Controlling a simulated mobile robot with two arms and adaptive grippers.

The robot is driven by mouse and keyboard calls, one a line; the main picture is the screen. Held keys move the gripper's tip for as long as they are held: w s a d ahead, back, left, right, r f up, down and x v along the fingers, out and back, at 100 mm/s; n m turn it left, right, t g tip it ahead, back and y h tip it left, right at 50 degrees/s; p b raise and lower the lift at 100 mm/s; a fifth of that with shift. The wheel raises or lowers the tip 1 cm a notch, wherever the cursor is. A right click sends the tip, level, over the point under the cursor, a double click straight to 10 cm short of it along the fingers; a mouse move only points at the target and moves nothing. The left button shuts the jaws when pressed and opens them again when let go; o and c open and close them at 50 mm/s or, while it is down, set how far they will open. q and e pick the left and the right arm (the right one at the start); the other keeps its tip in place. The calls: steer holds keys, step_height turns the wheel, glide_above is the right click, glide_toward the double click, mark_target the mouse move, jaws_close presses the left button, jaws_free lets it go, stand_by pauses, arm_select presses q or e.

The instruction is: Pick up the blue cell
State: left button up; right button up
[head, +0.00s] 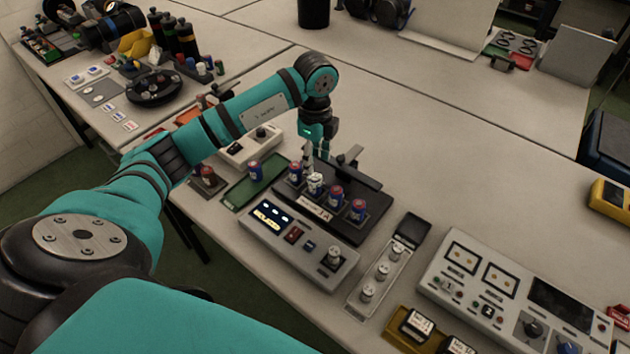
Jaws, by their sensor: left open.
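Several blue cells with red markings show in the head view. One blue cell (255,171) stands upright on a green tray (238,194) at the left. Three more stand in a dark holder: a left one (295,173), a middle one (335,195) and a right one (358,210). A white cell (315,184) stands between the left and middle ones. My left gripper (308,163) points down at the back of the holder, close to the left blue cell and the white cell. It is open; its fingertips are small and partly hidden, so contact cannot be told.
A grey control box (300,250) stands in front of the holder. Another box (250,145) is behind the green tray.

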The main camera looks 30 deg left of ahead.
mark_target(315, 177)
arm_select(q)
step_height(315, 177, down, 2)
steer(key=shift+f, duration=0.25)
step_height(315, 177, down, 4)
steer(key=shift+w+f+p, duration=0.1)
steer(key=shift+w+p, duration=0.05)
steer(key=shift+p, duration=0.85)
steer(key=shift+a+f, duration=0.1)
steer(key=shift+f, duration=0.35)
jaws_close()
